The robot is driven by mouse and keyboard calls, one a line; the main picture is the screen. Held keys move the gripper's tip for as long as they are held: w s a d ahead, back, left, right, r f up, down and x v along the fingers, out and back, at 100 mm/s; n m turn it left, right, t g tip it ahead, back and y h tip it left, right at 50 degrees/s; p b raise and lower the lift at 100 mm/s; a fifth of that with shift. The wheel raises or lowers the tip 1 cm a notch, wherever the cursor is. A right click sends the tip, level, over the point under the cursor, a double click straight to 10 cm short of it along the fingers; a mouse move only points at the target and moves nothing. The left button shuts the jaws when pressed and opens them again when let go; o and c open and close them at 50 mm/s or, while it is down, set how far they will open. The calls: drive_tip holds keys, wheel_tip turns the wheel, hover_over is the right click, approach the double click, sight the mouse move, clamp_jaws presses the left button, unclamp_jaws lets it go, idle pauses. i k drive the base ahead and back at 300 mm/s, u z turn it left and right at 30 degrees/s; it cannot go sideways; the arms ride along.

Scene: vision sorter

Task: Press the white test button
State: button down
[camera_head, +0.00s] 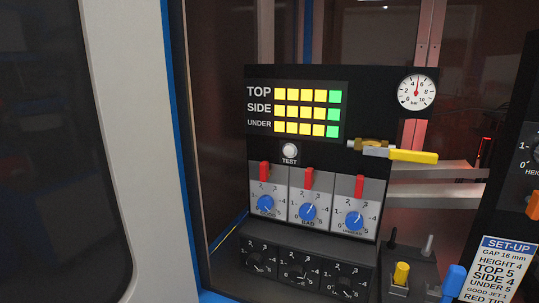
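The white test button (289,151) is a small round white knob on the black control panel (360,84), just above the label "TEST". It sits below the lit rows marked TOP, SIDE and UNDER and above the row of blue dials. Nothing covers it. I cannot tell from this view whether it is pressed. My gripper is not in view.
Red tabs and blue dials (308,212) sit below the button. A yellow-handled valve (413,156) juts out at right, under a pressure gauge (417,91). Black knobs (297,269) line a lower ledge. A pale door frame (137,130) stands at left. A set-up card (494,270) is at lower right.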

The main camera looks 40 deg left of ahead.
sight(289, 150)
drive_tip(key=u, duration=1.45)
